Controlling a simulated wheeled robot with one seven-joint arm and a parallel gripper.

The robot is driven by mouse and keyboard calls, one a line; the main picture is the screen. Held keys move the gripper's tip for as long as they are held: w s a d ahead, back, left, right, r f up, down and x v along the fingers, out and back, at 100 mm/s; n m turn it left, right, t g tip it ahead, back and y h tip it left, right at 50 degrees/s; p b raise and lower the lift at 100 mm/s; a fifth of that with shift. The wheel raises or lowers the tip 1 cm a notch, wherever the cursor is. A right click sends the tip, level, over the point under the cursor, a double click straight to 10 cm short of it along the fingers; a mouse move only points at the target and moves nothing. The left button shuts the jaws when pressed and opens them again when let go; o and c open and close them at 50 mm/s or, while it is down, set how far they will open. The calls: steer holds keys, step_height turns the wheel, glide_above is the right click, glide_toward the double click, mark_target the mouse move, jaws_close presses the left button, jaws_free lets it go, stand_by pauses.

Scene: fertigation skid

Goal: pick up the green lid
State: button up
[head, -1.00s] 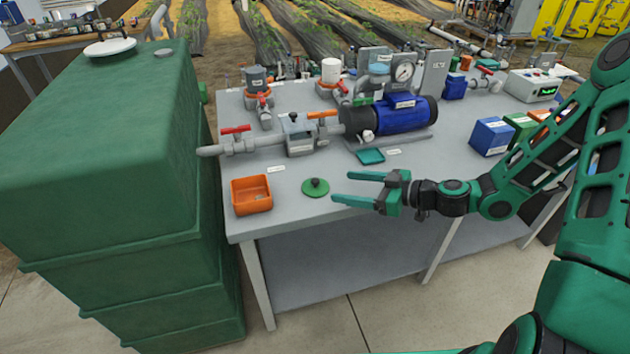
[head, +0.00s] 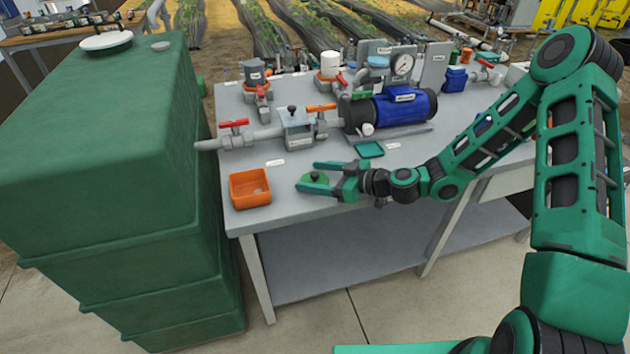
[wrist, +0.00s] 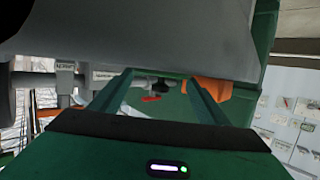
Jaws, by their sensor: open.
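An orange bin (head: 250,189) stands close to the left of the fingertips. A large green tank (head: 110,140) stands left of the bench.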

steer(key=shift+a, duration=0.1)
steer(key=shift+c, duration=0.6)
steer(key=shift+f, duration=0.1)
steer(key=c, duration=1.5)
steer(key=shift+f, duration=0.15)
jaws_close()
